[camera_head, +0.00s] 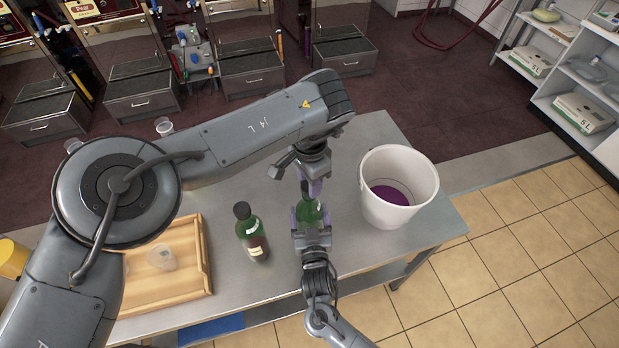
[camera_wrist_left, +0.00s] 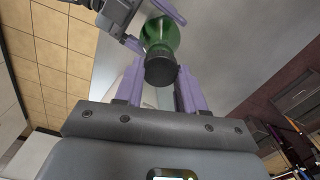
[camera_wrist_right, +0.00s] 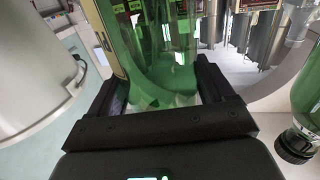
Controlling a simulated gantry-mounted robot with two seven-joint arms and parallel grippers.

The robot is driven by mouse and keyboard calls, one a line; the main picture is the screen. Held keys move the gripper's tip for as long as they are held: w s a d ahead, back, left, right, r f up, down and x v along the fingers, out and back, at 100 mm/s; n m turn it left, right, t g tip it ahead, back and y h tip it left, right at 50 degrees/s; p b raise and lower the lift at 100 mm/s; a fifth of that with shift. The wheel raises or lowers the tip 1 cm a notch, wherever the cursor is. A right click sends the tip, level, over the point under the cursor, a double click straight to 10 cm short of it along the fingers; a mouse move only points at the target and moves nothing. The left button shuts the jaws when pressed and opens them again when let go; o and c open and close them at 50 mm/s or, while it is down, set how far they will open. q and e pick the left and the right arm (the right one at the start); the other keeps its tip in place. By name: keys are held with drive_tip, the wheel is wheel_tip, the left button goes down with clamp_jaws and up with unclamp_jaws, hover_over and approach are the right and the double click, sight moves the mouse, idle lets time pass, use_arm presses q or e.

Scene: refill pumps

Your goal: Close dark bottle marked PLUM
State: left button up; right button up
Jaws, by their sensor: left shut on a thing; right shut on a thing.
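A dark green bottle (camera_head: 308,212) stands at the middle of the table; no PLUM marking can be read on it. My right gripper (camera_head: 312,236) is shut around its body, and the green glass (camera_wrist_right: 160,60) fills the space between the black fingers in the right wrist view. My left gripper (camera_head: 313,188) is above it, pointing down, with purple fingers shut on a black cap (camera_wrist_left: 161,71). In the left wrist view the cap sits at the bottle's neck; whether it is fully tightened cannot be told.
A second dark green bottle (camera_head: 252,238) with a black cap stands to the left. A white bucket (camera_head: 402,170) with purple liquid (camera_head: 391,194) stands close at right. A wooden tray (camera_head: 206,255) with a clear cup (camera_head: 161,257) lies at the table's left.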

use_arm(q)
drive_tip(key=shift+f, duration=0.5)
idle(0.5)
